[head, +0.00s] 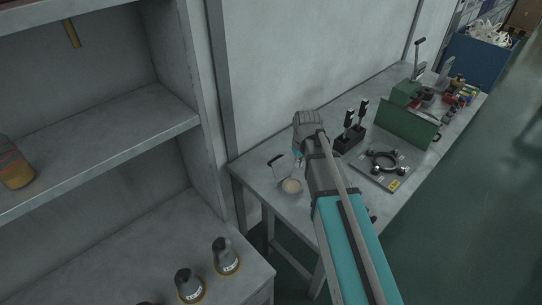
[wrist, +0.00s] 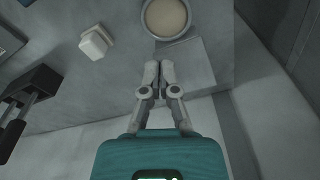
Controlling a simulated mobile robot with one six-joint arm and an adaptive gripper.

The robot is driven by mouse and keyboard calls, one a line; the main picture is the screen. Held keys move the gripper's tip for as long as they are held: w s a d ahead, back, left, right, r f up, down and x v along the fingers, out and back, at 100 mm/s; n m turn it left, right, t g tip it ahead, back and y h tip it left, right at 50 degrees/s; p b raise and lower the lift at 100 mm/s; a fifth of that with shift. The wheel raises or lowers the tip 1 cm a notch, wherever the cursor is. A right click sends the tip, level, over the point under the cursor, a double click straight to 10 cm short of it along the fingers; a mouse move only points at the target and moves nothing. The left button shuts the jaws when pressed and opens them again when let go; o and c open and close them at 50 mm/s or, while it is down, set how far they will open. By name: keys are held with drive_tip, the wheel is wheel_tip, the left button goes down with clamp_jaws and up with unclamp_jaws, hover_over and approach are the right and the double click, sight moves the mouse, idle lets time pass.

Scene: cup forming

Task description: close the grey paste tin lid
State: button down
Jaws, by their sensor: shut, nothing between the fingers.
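The grey paste tin (wrist: 146,27) is a round pot with pale cream paste showing inside, at the top of the wrist view. It stands on the grey table in the head view (head: 291,192). Its lid looks like a flat grey panel (wrist: 190,62) beside the tin's rim, and it stands raised behind the tin in the head view (head: 281,163); the tin is open. My gripper (wrist: 158,66) is shut and empty, with its tips near the lid's left edge in the wrist view. I cannot tell whether they touch it.
A small white block (wrist: 96,42) and a black holder with upright handles (wrist: 30,88) are nearby; the holder also shows in the head view (head: 349,141). A plate with a ring clamp (head: 384,166) and a green panel (head: 405,124) stand farther right. Shelving (head: 190,110) is at left.

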sight(278, 166)
drive_tip(key=w+a+r+n+p, duration=0.1)
drive_tip(key=w+a+n, duration=0.3)
drive_tip(key=w+a, duration=0.6)
drive_tip(key=shift+a+r+t+y, duration=0.25)
drive_tip(key=shift+a+t+y, duration=0.05)
drive_tip(key=shift+a, duration=0.5)
drive_tip(key=shift+f, duration=0.2)
drive_tip(key=f+b, duration=0.3)
drive_tip(key=w+f+b, duration=0.1)
drive_tip(key=f+b, duration=0.2)
drive_tip(key=a+f+b, duration=0.1)
drive_tip(key=f+b, duration=0.2)
drive_tip(key=b, duration=0.1)
drive_tip(key=shift+w+f, duration=0.15)
drive_tip(key=shift+f, duration=0.15)
drive_tip(key=shift+s+d+r+p, duration=1.05)
drive_tip(key=shift+s+d, duration=0.1)
drive_tip(key=shift+s, duration=0.15)
